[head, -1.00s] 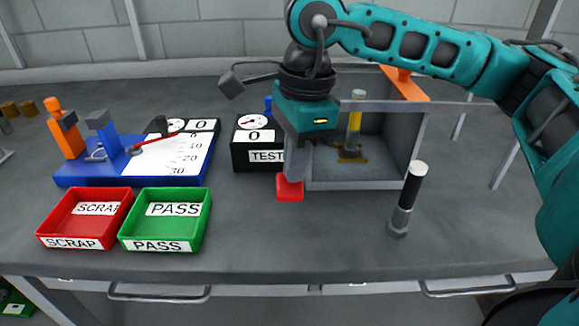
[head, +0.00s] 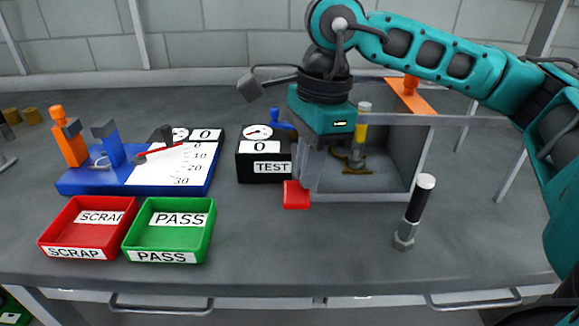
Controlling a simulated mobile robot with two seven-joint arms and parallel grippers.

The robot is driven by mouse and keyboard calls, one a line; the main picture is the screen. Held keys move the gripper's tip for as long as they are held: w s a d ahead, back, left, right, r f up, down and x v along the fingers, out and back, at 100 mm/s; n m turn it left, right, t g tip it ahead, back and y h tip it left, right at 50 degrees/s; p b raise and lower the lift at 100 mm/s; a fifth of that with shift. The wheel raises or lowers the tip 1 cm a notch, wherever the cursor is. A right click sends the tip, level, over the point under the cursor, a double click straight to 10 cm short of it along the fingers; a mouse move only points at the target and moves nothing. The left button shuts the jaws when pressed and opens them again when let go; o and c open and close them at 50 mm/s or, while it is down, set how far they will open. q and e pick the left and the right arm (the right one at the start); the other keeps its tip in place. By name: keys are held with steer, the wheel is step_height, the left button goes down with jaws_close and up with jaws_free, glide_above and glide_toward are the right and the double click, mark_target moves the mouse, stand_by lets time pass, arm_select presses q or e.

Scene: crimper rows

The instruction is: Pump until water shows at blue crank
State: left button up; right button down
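A small blue part (head: 283,118), which may be the blue crank, shows behind the black TEST box (head: 264,170); my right gripper's body partly hides the area beside it. I see no water there. My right gripper (head: 308,185) points down in front of the grey open-fronted box (head: 392,165). Its fingers are close to a red block (head: 297,196) at the box's front left corner; I cannot tell whether they touch it. The fingers overlap, so their opening is unclear. A yellow-topped upright part (head: 362,130) stands inside the box. My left gripper is out of view.
A black handle with a white top (head: 415,205) stands at the front right. A red SCRAP tray (head: 58,228) and a green PASS tray (head: 130,236) are at front left. Behind them is a blue gauge fixture (head: 95,183). The front middle bench is clear.

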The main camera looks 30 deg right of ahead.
arm_select(q)
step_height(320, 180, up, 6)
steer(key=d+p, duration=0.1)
steer(key=p, duration=0.4)
arm_select(e)
step_height(320, 180, up, 8)
steer(key=shift+d, duration=0.45)
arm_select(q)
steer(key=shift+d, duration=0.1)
arm_select(e)
steer(key=shift+f, duration=0.1)
